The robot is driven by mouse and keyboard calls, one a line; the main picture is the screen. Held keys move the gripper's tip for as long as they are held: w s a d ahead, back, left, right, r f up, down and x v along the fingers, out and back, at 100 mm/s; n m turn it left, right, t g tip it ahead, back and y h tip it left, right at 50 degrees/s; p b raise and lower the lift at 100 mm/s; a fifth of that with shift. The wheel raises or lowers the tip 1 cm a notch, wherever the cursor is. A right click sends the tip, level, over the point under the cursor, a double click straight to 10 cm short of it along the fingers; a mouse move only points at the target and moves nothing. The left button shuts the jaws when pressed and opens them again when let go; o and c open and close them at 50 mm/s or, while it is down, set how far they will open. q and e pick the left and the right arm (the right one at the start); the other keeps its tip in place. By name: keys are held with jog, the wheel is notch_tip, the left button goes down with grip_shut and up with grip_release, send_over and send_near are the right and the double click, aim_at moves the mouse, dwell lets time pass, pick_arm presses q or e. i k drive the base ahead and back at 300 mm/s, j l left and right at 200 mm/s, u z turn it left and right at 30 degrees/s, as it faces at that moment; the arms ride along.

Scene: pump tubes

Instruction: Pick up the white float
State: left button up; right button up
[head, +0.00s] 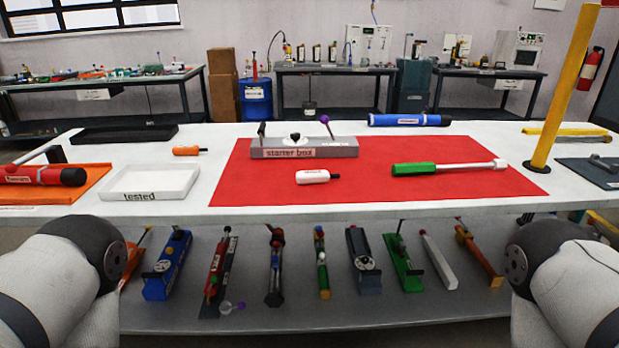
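The white float (312,177) appears to be the small white cylinder with red lettering lying on the red mat (265,190), in front of the grey starter box (345,150). A short dark tip sticks out of its right end. The lettering is too small to read surely. Nothing touches it from above. Only rounded links of my arms show, at the lower left and lower right. Both my grippers are out of the picture.
A green-handled tool (415,169) lies right of the float. A white tray marked "tested" (140,196) and an orange float (186,151) are to the left. A blue tube (405,120) lies behind. A yellow post (562,90) stands at right. Several pump tubes lie on the lower shelf.

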aim_at(310, 177)
jog(key=i+j+z, duration=0.45)
jog(key=i+j, duration=0.45)
